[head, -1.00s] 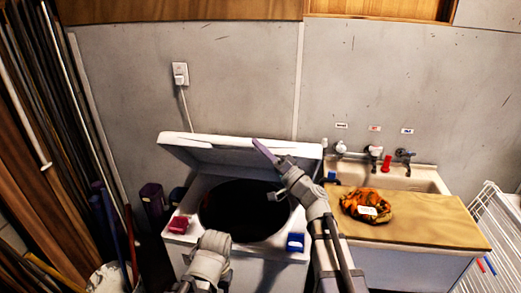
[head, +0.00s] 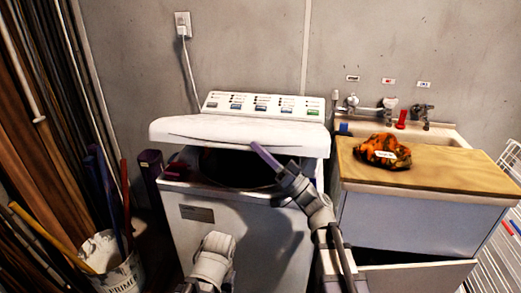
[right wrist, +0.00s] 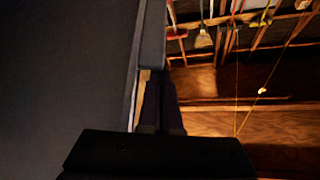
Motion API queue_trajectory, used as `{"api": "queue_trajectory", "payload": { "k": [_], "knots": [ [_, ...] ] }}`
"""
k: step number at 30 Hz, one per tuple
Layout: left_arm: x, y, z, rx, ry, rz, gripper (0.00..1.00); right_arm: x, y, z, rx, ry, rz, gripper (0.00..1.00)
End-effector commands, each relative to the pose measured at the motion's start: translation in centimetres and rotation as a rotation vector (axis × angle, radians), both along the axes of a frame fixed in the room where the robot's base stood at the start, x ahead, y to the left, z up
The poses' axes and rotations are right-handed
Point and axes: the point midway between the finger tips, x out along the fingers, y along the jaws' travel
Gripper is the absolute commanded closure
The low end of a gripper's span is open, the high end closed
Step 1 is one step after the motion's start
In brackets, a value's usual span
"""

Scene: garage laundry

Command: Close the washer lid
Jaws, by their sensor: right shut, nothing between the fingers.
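The white washer (head: 245,240) stands in the middle of the head view. Its lid (head: 235,129) is partly lowered, its front edge still above the dark drum opening (head: 235,168). My right gripper (head: 265,158) is shut and empty, at the lid's front edge near its right half; I cannot tell whether it touches. In the right wrist view the shut fingers (right wrist: 160,105) are beside a dark panel edge, probably the lid. Of my left arm only a grey link shows at the bottom of the head view; its fingers are not visible.
A wooden counter (head: 435,172) with an orange patterned cloth (head: 383,150) and a sink is right of the washer. A white bucket (head: 112,265) and leaning poles stand at the left.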

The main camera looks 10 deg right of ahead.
Motion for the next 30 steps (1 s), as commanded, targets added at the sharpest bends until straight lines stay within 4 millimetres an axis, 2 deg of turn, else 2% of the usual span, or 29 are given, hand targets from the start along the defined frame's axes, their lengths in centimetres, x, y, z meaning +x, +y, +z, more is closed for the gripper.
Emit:
{"api": "queue_trajectory", "payload": {
  "k": [1,12,21,30],
  "knots": [
    [0.0,0.0,-2.3,0.0,0.0,0.0,0.41,-0.3,0.1,-2.3,-0.002,-0.006,0.0,1.0],
    [0.0,0.1,-8.4,0.003,-0.001,-0.001,0.41,-1.1,0.4,-8.4,-0.003,-0.009,0.0,1.0],
    [0.1,0.1,-10.9,0.006,-0.002,-0.002,0.41,-1.1,0.3,-10.8,-0.003,-0.008,0.0,1.0],
    [0.1,0.1,-11.3,0.007,-0.002,-0.002,0.41,-1.1,0.3,-11.3,-0.002,-0.007,0.0,1.0]
  ]
}}
